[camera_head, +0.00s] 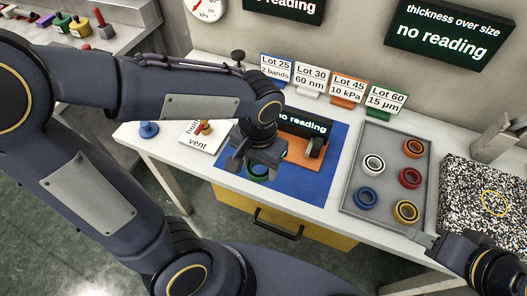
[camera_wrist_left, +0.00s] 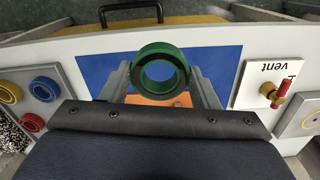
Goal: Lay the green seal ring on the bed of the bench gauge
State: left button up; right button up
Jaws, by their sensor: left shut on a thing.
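The green seal ring (camera_wrist_left: 160,48) is held between the fingers of my left gripper (camera_wrist_left: 162,78), as the left wrist view shows. In the head view the ring (camera_head: 257,178) is mostly hidden under my left gripper (camera_head: 258,164), above the blue mat (camera_head: 233,172). The bench gauge stands on the mat just right of the gripper, with a black "no reading" display (camera_head: 303,122) and an orange base (camera_head: 299,157). The arm and gripper hide part of the gauge. My right gripper (camera_head: 427,241) is at the table's front right; its opening is unclear.
A grey tray (camera_head: 385,185) of white, orange, red, blue and yellow rings lies right of the mat. Lot cards (camera_head: 347,89) stand behind. A vent valve panel (camera_head: 203,137) and a blue knob (camera_head: 149,130) are at left. A speckled surface (camera_head: 490,195) is at far right.

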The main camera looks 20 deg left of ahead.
pick_arm(q)
jog(key=w+a+f, duration=0.1)
jog(key=w+f, duration=0.1)
jog(key=w+a+f, duration=0.2)
jog(key=w, duration=0.1)
jog(key=w+a+f, duration=0.1)
jog(key=w+f, duration=0.2)
jog(key=shift+a, duration=0.3)
jog(key=shift+w+a+f, duration=0.2)
jog(key=shift+w+f, duration=0.1)
jog(key=shift+f, duration=0.25)
jog(key=shift+w+f, duration=0.1)
jog(key=shift+f, duration=1.45)
jog(key=shift+f, duration=0.15)
jog(key=o, duration=1)
